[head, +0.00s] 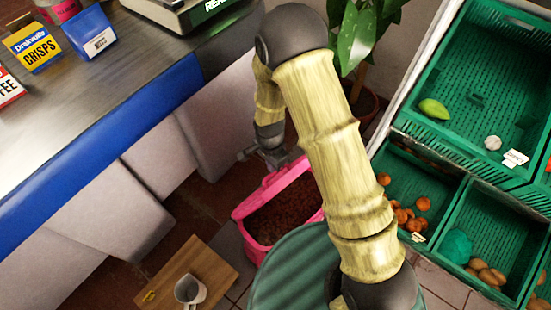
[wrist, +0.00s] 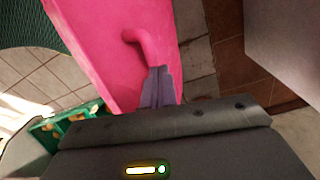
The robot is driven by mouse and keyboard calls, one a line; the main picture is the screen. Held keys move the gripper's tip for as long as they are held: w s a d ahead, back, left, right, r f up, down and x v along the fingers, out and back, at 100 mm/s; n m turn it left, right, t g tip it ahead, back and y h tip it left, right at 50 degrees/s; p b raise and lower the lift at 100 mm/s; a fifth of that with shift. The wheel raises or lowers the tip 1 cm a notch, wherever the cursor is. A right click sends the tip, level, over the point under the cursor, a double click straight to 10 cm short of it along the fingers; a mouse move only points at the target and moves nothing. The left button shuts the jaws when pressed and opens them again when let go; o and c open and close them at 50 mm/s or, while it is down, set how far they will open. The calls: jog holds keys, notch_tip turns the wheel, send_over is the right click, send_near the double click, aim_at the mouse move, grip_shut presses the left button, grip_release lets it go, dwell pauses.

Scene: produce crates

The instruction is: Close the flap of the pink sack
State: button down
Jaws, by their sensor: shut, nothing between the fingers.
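The pink sack (head: 250,222) stands on the floor below the counter in the head view. Its top is open and dark brown contents show inside. A pink flap (head: 272,184) stands raised along its far left side. My gripper (head: 266,156) is just beyond the flap, at its upper edge. In the wrist view a broad pink surface (wrist: 95,30) fills the upper middle, with a curved pink handle (wrist: 148,42) on it. My shut, empty fingers (wrist: 158,74) point at the handle's lower end. I cannot tell whether they touch it.
The counter (head: 110,85) with its blue edge runs along the left. Green crates (head: 455,195) of produce stand at the right, and a potted plant (head: 362,40) is behind my arm. A wooden board (head: 205,262) with a mug (head: 190,290) is at the front left.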

jog(key=shift+w+a, duration=0.1)
jog(key=shift+w, duration=0.05)
dwell(0.3)
jog(key=shift+s+d+r+p, duration=0.5)
jog(key=shift+d+r+p, duration=0.65)
jog(key=shift+r+p, duration=1.45)
jog(key=s+d+f+b, duration=0.1)
jog(key=s+d+b, duration=0.1)
jog(key=s+d, duration=0.5)
jog(key=shift+w+d, duration=0.1)
